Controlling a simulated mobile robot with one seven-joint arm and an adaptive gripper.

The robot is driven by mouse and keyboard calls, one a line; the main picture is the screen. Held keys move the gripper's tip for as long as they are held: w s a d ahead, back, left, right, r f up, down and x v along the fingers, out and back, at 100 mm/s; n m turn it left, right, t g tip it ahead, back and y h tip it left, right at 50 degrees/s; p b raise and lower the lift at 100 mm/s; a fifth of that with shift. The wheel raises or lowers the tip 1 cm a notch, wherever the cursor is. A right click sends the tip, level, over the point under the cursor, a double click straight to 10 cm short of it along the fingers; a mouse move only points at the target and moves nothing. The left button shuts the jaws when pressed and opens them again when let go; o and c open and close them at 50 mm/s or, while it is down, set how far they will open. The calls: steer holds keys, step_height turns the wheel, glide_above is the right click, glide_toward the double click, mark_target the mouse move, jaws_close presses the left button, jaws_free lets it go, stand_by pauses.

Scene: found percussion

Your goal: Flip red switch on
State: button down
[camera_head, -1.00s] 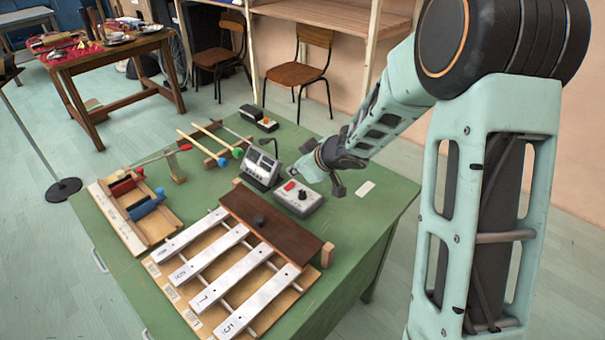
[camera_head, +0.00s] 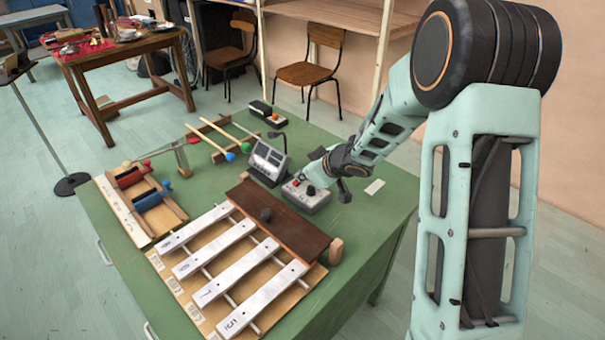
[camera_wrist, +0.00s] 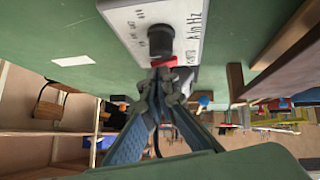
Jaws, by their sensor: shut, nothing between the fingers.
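The red switch (camera_wrist: 164,62) shows in the wrist view at the near edge of a light grey control box (camera_wrist: 128,17), beside its black knob (camera_wrist: 160,40). Whether the switch is on or off cannot be made out.
A grey device with a slanted panel (camera_head: 268,160) stands left of the box. A metal-bar instrument (camera_head: 240,292) with a brown board (camera_head: 276,222) lies in front. Mallets and a small box with an orange knob (camera_head: 272,120) lie behind.

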steer(key=p, duration=0.3)
steer(key=shift+w+d+r, duration=0.1)
steer(key=shift+w, duration=0.05)
steer(key=shift+f+g, duration=0.3)
steer(key=shift+s+a+b, duration=0.4)
steer(key=shift+s+a, duration=0.2)
steer(key=shift+s, duration=0.05)
steer(key=shift+r, duration=0.1)
